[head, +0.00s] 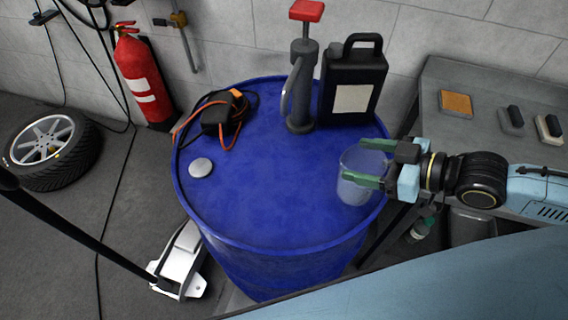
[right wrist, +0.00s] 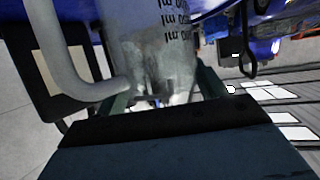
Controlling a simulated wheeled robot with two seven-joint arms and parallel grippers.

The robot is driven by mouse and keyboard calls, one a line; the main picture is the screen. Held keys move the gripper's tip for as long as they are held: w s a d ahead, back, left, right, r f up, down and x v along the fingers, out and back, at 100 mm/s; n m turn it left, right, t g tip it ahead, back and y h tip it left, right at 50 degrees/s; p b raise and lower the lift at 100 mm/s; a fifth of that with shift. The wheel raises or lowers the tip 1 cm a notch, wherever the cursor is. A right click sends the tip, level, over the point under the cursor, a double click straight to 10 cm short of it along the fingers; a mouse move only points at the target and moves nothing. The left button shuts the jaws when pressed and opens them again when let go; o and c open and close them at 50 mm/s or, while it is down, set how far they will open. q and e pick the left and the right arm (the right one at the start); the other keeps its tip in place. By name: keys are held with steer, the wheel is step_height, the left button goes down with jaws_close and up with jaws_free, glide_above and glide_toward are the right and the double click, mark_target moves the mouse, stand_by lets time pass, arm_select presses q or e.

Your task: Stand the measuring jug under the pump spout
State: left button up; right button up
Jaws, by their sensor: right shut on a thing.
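The clear measuring jug (head: 352,192) is at the right side of the blue drum's top, inside its rim. My right gripper (head: 362,167) reaches in from the right, its green fingers shut on the jug. The jug looks upright; I cannot tell if its base touches the drum. In the right wrist view the jug (right wrist: 155,50) fills the middle between the fingers, its ml marks upside down. The grey hand pump (head: 299,95) with a red handle stands at the drum's back. Its curved spout (head: 285,102) hangs on the left side, apart from the jug. My left gripper is out of view.
On the blue drum (head: 270,190) stand a black canister (head: 352,85) right of the pump, a black charger with orange leads (head: 223,112) at the back left, and a round pale cap (head: 201,167). The drum's middle and front are clear. A grey bench (head: 450,75) is at right.

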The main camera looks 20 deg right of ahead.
steer(key=shift+w+a+r+b, duration=0.1)
steer(key=shift+w+a+b, duration=0.3)
steer(key=shift+w, duration=0.1)
steer(key=r+b+x, duration=0.1)
steer(key=r+x, duration=0.1)
steer(key=x, duration=1.4)
steer(key=shift+w+a+r, duration=0.15)
steer(key=shift+w+a, duration=0.4)
steer(key=shift+a, duration=0.1)
steer(key=o, duration=1.3)
steer(key=shift+c, duration=0.2)
